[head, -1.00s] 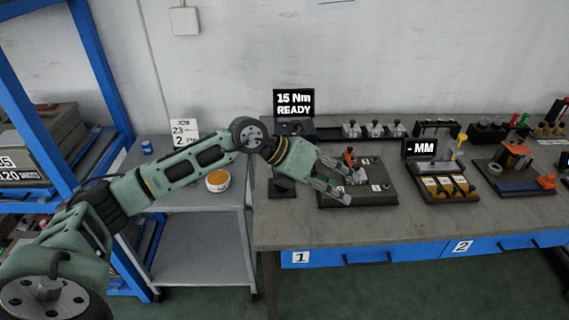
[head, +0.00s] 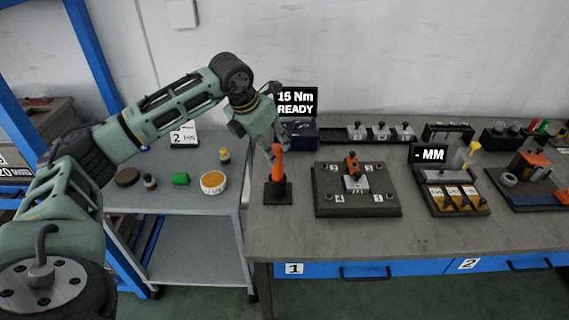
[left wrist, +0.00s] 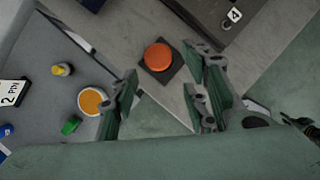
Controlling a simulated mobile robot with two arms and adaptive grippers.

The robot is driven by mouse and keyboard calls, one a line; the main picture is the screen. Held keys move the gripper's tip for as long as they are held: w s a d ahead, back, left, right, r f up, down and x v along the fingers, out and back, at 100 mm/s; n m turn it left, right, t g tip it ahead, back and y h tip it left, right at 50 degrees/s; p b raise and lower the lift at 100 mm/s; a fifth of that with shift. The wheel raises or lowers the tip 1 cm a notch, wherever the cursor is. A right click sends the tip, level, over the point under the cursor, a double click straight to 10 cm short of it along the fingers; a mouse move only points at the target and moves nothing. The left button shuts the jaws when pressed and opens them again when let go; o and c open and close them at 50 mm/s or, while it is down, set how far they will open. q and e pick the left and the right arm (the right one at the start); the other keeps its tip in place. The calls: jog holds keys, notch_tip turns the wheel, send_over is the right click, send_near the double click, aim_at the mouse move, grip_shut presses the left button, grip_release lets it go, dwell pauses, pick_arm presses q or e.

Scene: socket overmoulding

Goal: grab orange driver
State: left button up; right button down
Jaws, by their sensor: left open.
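The orange driver (head: 277,163) stands upright in a black stand (head: 278,194) at the left end of the workbench. My left gripper (head: 277,147) is just above it, pointing down, with its fingers close to the driver's top. In the left wrist view the driver's round orange top (left wrist: 158,57) shows over its dark square base. My left gripper (left wrist: 163,88) is open there, one finger to each side, with nothing between them. The driver's top is farther up that picture than the middle of the jaws. My right gripper is not in view.
A black fixture plate (head: 330,202) with numbered corners and an orange-topped clamp lies right of the stand. The display reading "15 Nm READY" (head: 296,102) stands behind it. A grey side table (head: 200,207) on the left holds a round orange-filled tub (head: 213,183).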

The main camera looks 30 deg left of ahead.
aim_at(273, 150)
pick_arm(q)
jog(key=shift+w, duration=0.25)
jog(key=shift+w+d+f, duration=0.1)
jog(key=shift+w+f, duration=0.05)
jog(key=shift+f, duration=0.05)
jog(key=p+x, duration=0.2)
jog(key=x, duration=0.1)
jog(key=shift+f, duration=0.2)
jog(key=p+x, duration=0.1)
jog(key=x, duration=0.2)
jog(key=shift+f, duration=0.5)
jog(key=c, duration=1.1)
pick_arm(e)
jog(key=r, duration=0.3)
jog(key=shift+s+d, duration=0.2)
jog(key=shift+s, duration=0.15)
pick_arm(q)
jog(key=shift+w, duration=0.1)
